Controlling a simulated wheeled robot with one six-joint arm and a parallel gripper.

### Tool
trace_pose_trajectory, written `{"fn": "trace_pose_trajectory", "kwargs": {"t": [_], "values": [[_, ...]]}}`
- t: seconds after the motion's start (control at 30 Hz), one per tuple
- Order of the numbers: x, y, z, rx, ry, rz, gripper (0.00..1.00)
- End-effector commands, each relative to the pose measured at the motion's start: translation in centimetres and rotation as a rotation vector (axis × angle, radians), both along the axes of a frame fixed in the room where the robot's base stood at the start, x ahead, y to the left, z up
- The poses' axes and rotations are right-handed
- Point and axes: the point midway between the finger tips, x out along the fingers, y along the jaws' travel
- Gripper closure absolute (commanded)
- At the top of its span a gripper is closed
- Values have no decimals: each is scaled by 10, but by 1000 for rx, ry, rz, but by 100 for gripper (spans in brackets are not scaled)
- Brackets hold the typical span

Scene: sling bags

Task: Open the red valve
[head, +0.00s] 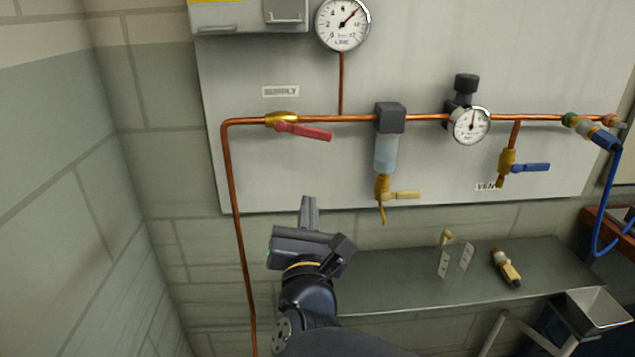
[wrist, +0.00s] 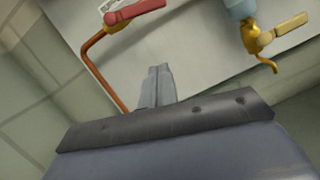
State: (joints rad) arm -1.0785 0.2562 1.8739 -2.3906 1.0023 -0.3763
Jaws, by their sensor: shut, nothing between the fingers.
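The red valve handle (head: 305,131) is a lever on a brass valve body (head: 282,118) in the copper pipe, under the SUPPLY label. The lever lies nearly along the pipe, pointing right and slightly down. In the wrist view the red handle (wrist: 135,11) shows at the top, partly cut off by the frame edge. My gripper (head: 309,200) is shut and empty, with its fingers pointing up, below the red handle and apart from it. The shut fingers also show in the wrist view (wrist: 159,75).
Right of the red valve are a filter bowl (head: 386,150) with a yellow lever (head: 405,195), a dial gauge (head: 470,126) and a blue lever (head: 533,167). A grey shelf (head: 400,285) holds tags and a brass fitting (head: 506,267). A block wall is left.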

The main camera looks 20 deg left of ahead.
Motion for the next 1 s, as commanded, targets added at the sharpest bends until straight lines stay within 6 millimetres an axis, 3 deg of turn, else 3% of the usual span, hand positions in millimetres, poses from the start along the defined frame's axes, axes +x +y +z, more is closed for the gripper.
{"fn": "trace_pose_trajectory", "kwargs": {"t": [0.47, 0.5, 0.7, 1.0], "values": [[84, 37, 22, 2, 3, -6, 100], [83, 33, 34, 5, 1, -5, 100], [85, 28, 55, 4, 2, -4, 100], [85, 27, 60, 2, 3, -3, 100]]}}
